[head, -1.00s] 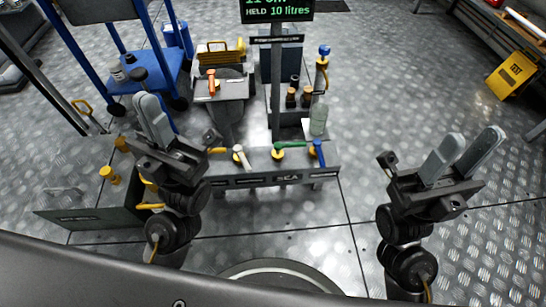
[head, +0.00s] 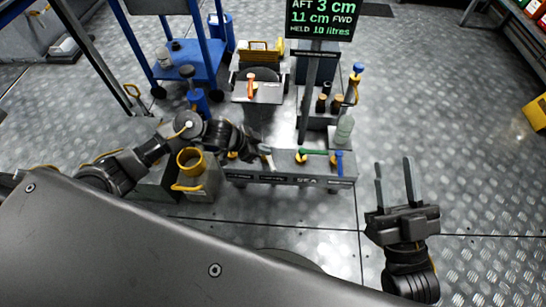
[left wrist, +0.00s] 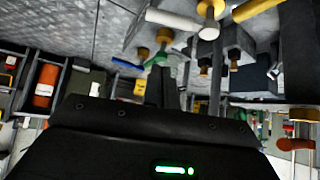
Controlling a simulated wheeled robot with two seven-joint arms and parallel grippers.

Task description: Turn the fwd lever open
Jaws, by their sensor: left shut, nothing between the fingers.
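A row of coloured levers sits on a grey bench (head: 290,168). A green lever (head: 314,152) and a blue lever (head: 339,160) are at its right end; they also show in the left wrist view, green (left wrist: 158,58) and blue (left wrist: 128,63). A white lever (left wrist: 172,19) and a yellow lever (left wrist: 255,9) are at the top of that view. I cannot read which lever is marked fwd. My left gripper (head: 268,159) is shut and empty, beside the white lever; contact is unclear. My right gripper (head: 392,163) is open and empty over the floor at right.
A display (head: 322,18) on a post behind the bench reads AFT 3 cm, 11 cm FWD, HELD 10 litres. A bucket-like container with a yellow rim (head: 190,162) stands left of the bench. A blue trolley (head: 185,72) is behind.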

